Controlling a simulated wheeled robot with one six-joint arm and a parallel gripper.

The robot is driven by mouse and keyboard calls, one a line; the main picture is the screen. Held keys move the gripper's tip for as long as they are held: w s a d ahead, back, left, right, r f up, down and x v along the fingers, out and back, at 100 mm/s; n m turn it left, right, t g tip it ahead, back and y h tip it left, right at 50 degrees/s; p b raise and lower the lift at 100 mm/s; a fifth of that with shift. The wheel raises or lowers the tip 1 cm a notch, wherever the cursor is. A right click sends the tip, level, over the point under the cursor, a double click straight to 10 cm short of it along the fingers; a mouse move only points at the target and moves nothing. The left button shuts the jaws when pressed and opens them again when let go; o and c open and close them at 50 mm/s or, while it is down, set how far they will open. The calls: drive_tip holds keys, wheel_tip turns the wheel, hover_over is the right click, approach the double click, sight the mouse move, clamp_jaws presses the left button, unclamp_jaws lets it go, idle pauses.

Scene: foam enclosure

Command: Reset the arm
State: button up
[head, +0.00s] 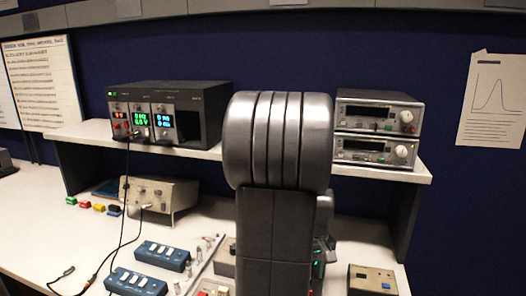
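A large grey jointed part of my own arm stands upright in the middle of the head view, close to the camera. It hides the centre of the bench and shelf. My gripper and its fingertips do not show, so I cannot see whether it is open or shut or holds anything.
A white bench (40,222) carries a raised shelf (85,131). A black power supply (165,113) stands on the shelf at left, two stacked instruments (372,130) at right. Blue switch boxes (163,255), a beige box (160,194) and a small box (372,280) stand below.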

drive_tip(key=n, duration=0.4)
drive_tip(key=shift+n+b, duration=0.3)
drive_tip(key=shift+b, duration=0.05)
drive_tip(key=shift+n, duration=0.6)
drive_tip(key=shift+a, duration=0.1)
